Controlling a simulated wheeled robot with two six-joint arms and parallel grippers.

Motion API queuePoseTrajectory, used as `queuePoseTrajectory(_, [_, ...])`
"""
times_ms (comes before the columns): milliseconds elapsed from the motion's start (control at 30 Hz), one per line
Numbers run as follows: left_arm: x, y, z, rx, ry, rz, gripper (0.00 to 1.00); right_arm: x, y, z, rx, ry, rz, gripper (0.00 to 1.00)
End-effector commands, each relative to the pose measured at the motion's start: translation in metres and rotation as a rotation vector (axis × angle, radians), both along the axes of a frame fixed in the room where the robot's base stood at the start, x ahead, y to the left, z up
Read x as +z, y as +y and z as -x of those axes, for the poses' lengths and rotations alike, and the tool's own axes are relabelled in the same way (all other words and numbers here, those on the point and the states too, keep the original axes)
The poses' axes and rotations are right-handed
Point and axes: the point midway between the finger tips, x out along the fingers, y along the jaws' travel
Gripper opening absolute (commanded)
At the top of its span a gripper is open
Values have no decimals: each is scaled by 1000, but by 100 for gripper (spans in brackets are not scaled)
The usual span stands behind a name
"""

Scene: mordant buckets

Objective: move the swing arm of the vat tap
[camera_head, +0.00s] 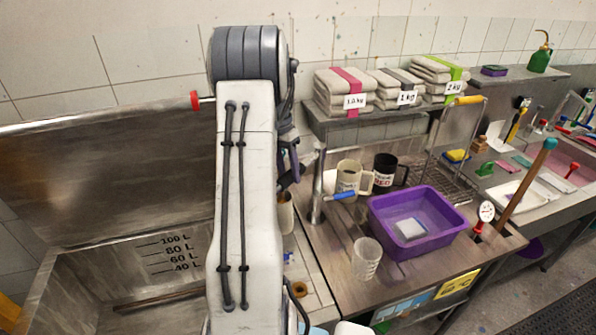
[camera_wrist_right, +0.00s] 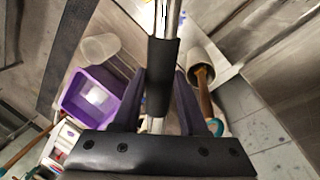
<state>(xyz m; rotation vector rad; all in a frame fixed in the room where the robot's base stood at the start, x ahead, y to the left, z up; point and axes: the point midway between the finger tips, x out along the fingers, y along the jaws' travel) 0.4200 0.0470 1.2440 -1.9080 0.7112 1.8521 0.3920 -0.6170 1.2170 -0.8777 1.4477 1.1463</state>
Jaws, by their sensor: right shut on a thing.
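The metal vat (camera_head: 120,270) with its litre marks stands at the left. In the right wrist view a thin metal pipe with a black sleeve (camera_wrist_right: 163,60), which looks like the swing arm of the vat tap, runs between the fingers of my right gripper (camera_wrist_right: 160,78). The gripper is shut on the sleeve. In the head view my right gripper (camera_head: 290,155) shows only partly, at the right side of my arm, which hides most of the tap. A red knob (camera_head: 195,100) shows left of my arm above the vat. My left gripper is not in view.
Right of the vat, a steel counter holds a purple tub (camera_head: 417,225), a clear beaker (camera_head: 366,260), a beige mug (camera_head: 348,176) and a black mug (camera_head: 384,172). Labelled cloth stacks lie on a shelf (camera_head: 400,112) behind. A wooden stick (camera_head: 520,190) leans at the right.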

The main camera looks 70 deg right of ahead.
Motion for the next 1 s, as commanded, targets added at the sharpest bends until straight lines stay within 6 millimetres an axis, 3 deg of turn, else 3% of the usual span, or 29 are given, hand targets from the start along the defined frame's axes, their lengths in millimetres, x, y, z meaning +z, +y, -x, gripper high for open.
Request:
queuePoseTrajectory(300, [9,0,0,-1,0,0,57,2,-8,-18,-109,-3,8,0])
queuePoseTrajectory(833, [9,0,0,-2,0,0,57,2,-9,-21,-127,-5,9,0])
queuePoseTrajectory(867, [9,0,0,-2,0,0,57,2,-9,-21,-127,-5,9,54])
queuePoseTrajectory(900, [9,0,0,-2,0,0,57,2,-9,-21,-127,-4,8,69])
queuePoseTrajectory(1000, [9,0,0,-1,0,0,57,1,-8,-21,-128,-3,6,72])
